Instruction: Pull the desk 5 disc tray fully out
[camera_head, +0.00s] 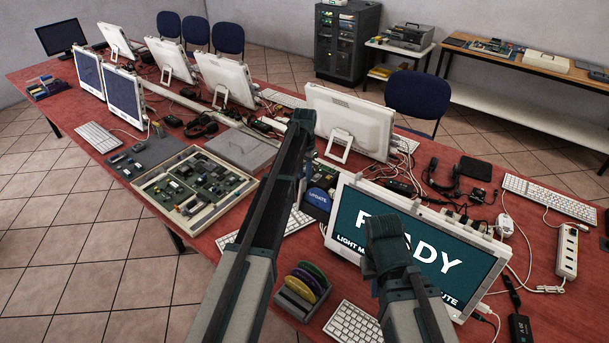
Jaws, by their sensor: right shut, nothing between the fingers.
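A white all-in-one computer (465,250) at the near right has a teal screen reading "READY", partly covered by my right arm. I cannot make out a protruding disc tray on it, and no desk number is readable. My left gripper (301,120) reaches up the middle of the view, its tip in front of the left edge of a white monitor seen from behind (350,118). Its jaw opening is not clear. My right gripper (381,228) is shut and empty, in front of the "READY" screen; whether it touches is unclear.
A rack of coloured discs (303,284) stands near the front edge, beside a keyboard (353,325). A tray of circuit boards (193,186) lies left. Cables and a power strip (567,251) crowd the right of the red table (235,240).

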